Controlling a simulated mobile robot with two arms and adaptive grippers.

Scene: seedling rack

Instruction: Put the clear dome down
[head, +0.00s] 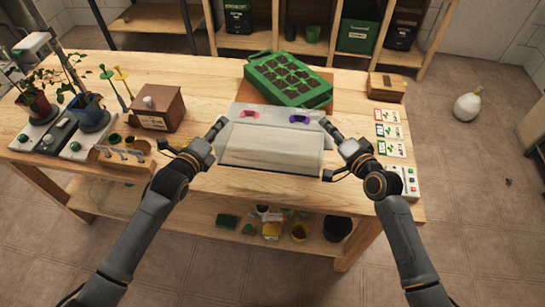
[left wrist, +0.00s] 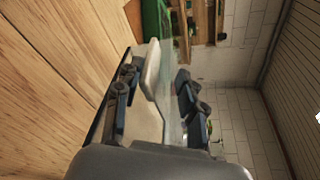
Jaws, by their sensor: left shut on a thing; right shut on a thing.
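The clear dome (head: 272,152) is a see-through, pale box shape between my two grippers, in front of the green seedling tray (head: 292,80). My left gripper (head: 212,140) is shut on its left side and my right gripper (head: 333,148) on its right side. In the left wrist view, the dome's clear wall and pale rim (left wrist: 152,70) lie between the fingers of my left gripper (left wrist: 158,92). The tray's dark cells show uncovered.
A brown wooden box (head: 158,110) and potted plants (head: 88,112) stand to the left. Seed cards (head: 388,131) and a white button panel (head: 400,180) lie at the right. A small wooden box (head: 386,86) is at the back right.

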